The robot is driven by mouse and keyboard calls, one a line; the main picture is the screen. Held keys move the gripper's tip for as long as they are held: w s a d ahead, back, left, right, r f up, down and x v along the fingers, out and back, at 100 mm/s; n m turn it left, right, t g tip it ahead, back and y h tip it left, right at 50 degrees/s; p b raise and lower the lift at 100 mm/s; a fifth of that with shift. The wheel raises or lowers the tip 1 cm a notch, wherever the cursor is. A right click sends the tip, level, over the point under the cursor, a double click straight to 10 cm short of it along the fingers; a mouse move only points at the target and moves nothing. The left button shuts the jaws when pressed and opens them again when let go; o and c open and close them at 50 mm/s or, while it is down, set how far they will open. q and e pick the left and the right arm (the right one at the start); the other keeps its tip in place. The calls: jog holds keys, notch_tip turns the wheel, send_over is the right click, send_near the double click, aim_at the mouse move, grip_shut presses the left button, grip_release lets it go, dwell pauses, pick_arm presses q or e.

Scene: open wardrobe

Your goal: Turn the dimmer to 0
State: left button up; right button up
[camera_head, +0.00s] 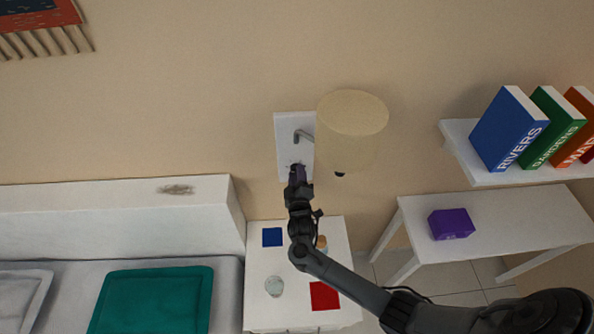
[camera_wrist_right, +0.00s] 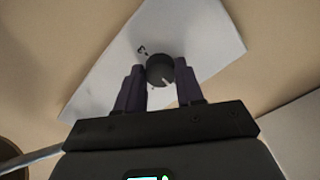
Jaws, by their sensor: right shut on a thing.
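The dimmer knob (camera_wrist_right: 160,69) is a round dark knob on a white wall plate (camera_wrist_right: 205,38). In the head view the plate (camera_head: 282,132) is fixed to the wall under the lamp arm, and my gripper hides the knob. My right gripper (camera_wrist_right: 161,84) has its two dark fingers on either side of the knob, shut on it. It also shows in the head view (camera_head: 297,170) at the lower part of the plate. A small mark (camera_wrist_right: 142,49) shows on the plate beside the knob; I cannot read it. My left gripper is not in view.
A beige lampshade (camera_head: 352,115) hangs right of the plate. Below is a white nightstand (camera_head: 262,310) with a blue square (camera_head: 272,237), a red square (camera_head: 324,296) and a glass (camera_head: 274,286). A bed with a green pillow (camera_head: 150,300) is left; a bench with a purple box (camera_head: 451,224) is right.

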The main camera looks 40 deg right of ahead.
jog(key=shift+n+p, duration=0.3)
jog(key=shift+n, duration=0.1)
jog(key=o, duration=1)
jog(key=shift+o, duration=0.2)
jog(key=shift+s, duration=0.1)
jog(key=v, duration=1)
jog(key=shift+s+a, duration=0.2)
jog(key=shift+s, duration=0.05)
